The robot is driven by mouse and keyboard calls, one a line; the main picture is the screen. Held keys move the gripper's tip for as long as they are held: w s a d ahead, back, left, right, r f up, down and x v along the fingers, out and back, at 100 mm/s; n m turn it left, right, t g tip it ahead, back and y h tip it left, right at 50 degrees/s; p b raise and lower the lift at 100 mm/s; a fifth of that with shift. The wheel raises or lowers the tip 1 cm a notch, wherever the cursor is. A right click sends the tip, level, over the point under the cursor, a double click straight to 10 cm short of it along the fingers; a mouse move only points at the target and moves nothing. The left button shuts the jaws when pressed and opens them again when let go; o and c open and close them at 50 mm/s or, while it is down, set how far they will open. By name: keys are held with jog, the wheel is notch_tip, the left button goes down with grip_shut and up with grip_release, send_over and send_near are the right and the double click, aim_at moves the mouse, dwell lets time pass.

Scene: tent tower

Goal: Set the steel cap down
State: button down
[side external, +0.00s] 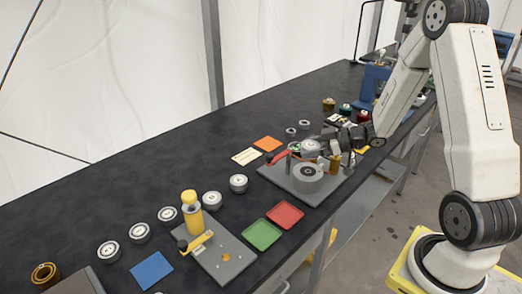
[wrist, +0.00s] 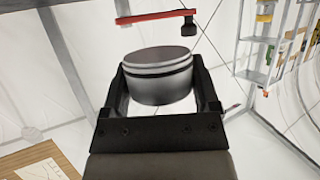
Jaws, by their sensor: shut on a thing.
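In the wrist view, the steel cap (wrist: 160,88), a short grey cylinder with a dark band, sits between the two black fingers of my gripper (wrist: 158,97), which is shut on it. In the side view my gripper (side external: 326,146) is low over the back of a grey fixture plate (side external: 275,173). A round piece at its tip there is small and partly hidden, so its contact with anything below cannot be told. A grey ring-shaped part (side external: 307,176) with a dark centre stands on the plate, beside a red lever (side external: 281,157).
Red (side external: 286,215) and green (side external: 262,234) trays lie in front of the plate. A second grey plate (side external: 213,256) carries a yellow post (side external: 191,212). Several numbered steel pieces line the bench to the left. An orange square (side external: 267,144) lies behind. The bench's back left is clear.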

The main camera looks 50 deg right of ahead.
aim_at(308, 171)
jog(key=shift+f, duration=1)
jog(key=shift+f, duration=0.1)
jog(key=shift+f, duration=1.8)
jog(key=shift+f, duration=0.2)
grip_release()
jog(key=shift+f+v, duration=0.1)
jog(key=shift+v, duration=1.85)
jog(key=shift+f+v, duration=0.15)
jog(key=shift+v, duration=1.8)
jog(key=shift+s+d, duration=0.1)
